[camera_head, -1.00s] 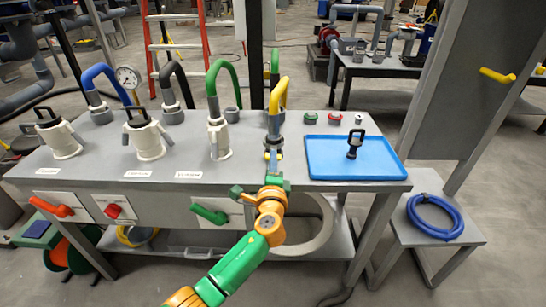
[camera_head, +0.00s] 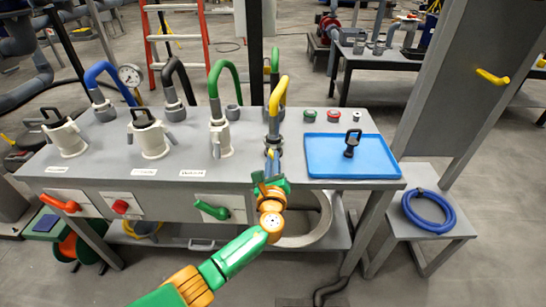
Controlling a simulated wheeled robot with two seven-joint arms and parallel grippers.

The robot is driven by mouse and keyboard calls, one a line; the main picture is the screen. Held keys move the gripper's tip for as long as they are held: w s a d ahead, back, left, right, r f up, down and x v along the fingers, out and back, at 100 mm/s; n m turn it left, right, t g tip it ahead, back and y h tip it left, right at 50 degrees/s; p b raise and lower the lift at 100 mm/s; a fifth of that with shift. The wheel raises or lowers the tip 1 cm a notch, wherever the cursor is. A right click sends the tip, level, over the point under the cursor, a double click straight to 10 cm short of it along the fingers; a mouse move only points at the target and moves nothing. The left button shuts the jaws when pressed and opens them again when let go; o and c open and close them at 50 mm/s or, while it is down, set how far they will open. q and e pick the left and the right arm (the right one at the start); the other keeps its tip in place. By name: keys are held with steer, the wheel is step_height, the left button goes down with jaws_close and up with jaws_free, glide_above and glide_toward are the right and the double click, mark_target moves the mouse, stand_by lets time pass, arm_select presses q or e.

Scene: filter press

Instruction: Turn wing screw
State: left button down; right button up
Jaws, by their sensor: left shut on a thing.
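My left gripper (camera_head: 271,160) is at the front of the grey bench, just below the fitting under the yellow hose (camera_head: 279,92). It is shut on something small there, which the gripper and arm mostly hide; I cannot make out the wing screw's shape. The yellow hose curves up from a grey fitting (camera_head: 273,128) on the bench top. My right gripper is not in view.
A blue tray (camera_head: 378,168) with a black-handled part (camera_head: 352,143) lies right of my gripper. White canisters (camera_head: 150,138) and a green hose fitting (camera_head: 220,138) stand to the left. A green-handled valve (camera_head: 212,210) is on the front panel. A side table (camera_head: 440,222) holds a coiled blue hose.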

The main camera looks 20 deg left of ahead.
arm_select(q)
steer(key=m+p, duration=0.1)
steer(key=m, duration=0.3)
steer(key=shift+r+m+p, duration=0.1)
steer(key=shift+m+p, duration=0.2)
steer(key=shift+p, duration=0.05)
steer(key=m+p, duration=0.1)
steer(key=m, duration=0.4)
steer(key=shift+p, duration=0.35)
steer(key=m+p, duration=0.1)
steer(key=m, duration=0.4)
steer(key=shift+m, duration=0.4)
steer(key=shift+m+p, duration=0.45)
steer(key=shift+m, duration=1.85)
steer(key=c, duration=0.9)
jaws_free()
steer(key=shift+c, duration=0.2)
